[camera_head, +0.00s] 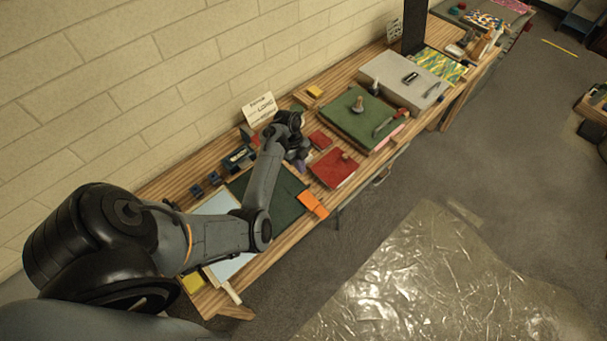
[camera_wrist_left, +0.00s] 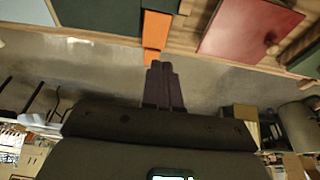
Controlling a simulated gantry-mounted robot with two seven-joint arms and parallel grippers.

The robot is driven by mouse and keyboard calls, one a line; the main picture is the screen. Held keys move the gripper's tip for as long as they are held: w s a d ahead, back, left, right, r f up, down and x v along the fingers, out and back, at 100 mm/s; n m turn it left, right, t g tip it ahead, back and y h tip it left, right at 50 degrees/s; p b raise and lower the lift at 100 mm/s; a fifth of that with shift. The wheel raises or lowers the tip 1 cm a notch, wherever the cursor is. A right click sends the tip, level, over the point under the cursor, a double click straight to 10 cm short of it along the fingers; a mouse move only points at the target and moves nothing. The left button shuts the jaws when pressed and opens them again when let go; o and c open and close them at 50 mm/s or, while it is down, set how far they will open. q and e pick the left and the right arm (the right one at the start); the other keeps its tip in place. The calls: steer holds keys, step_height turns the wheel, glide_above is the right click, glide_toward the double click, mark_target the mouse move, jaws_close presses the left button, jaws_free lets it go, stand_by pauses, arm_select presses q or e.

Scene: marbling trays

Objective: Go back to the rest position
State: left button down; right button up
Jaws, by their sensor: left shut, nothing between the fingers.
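My left arm reaches in from the left of the head view over the wooden workbench (camera_head: 175,183). My left gripper (camera_head: 301,167) hangs above the bench, near the red tray (camera_head: 333,168) and a dark green sheet (camera_head: 285,205). In the left wrist view the dark fingers (camera_wrist_left: 160,66) lie together with nothing between them. An orange piece (camera_head: 313,204) sits at the bench's front edge; it also shows just beyond the fingertips in the left wrist view (camera_wrist_left: 155,30). My right gripper is not in view.
A green board (camera_head: 352,122) with tools and a grey case (camera_head: 400,72) stand farther along the bench. A white sign (camera_head: 259,108) leans at the brick wall. A pale blue sheet (camera_head: 226,232) lies partly under my arm. A crinkled shiny sheet (camera_head: 420,285) covers the floor in front.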

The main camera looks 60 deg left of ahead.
arm_select(q)
steer(key=shift+a+r, duration=0.2)
steer(key=shift+r, duration=0.2)
steer(key=shift+s, duration=0.1)
